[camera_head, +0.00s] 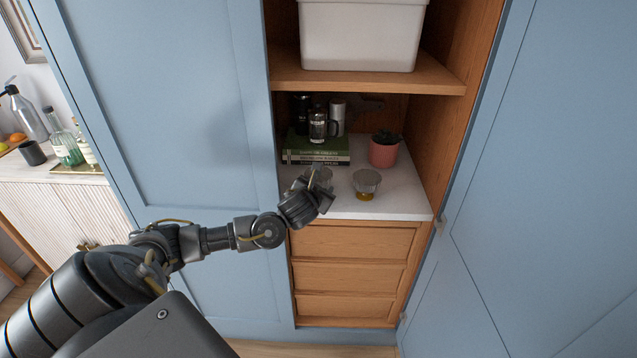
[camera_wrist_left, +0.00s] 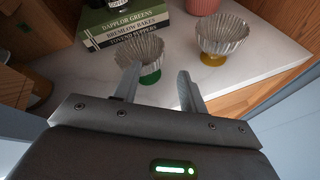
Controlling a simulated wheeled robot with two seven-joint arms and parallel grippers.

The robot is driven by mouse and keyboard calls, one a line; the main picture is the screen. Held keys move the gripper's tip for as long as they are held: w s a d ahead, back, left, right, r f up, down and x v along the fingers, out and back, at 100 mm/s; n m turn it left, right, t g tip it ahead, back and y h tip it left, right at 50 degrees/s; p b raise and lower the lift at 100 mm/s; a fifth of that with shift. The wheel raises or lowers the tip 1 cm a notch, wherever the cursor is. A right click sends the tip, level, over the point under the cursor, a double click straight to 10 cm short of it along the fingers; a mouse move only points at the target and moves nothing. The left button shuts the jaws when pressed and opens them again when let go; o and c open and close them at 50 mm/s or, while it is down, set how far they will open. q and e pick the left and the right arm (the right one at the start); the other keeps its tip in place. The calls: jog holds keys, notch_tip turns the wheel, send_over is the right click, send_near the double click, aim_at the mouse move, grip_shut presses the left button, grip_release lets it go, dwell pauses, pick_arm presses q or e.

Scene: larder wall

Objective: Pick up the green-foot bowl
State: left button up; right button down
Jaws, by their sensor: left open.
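The green-foot bowl (camera_wrist_left: 139,48) is a ribbed, clear glass bowl on a green foot, upright on the white counter. In the head view only part of the bowl (camera_head: 322,174) shows behind my left gripper (camera_head: 325,187), and its foot is hidden. My left gripper also shows in the left wrist view (camera_wrist_left: 159,72), open, with its fingers pointing toward the bowl. The left finger overlaps the bowl's lower part in that view; I cannot tell whether it touches. A similar ribbed bowl with an amber foot (camera_wrist_left: 223,36) stands to the right. My right gripper is not in view.
A pink pot (camera_head: 384,150) stands at the back right. A shelf (camera_head: 370,81) with a white bin (camera_head: 361,36) is above. Drawers (camera_head: 345,243) are below the counter (camera_head: 400,207).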

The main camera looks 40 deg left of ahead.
aim_at(328, 180)
pick_arm(q)
jog(key=p+x, duration=0.1)
jog(key=x, duration=0.4)
jog(key=shift+w+f, duration=0.1)
jog(key=shift+w+a+p, duration=0.25)
jog(key=shift+p, duration=0.25)
jog(key=shift+p+x, duration=0.8)
jog(key=shift+x, duration=1.5)
jog(key=shift+s+f, duration=0.1)
jog(key=shift+f, duration=0.05)
grip_shut()
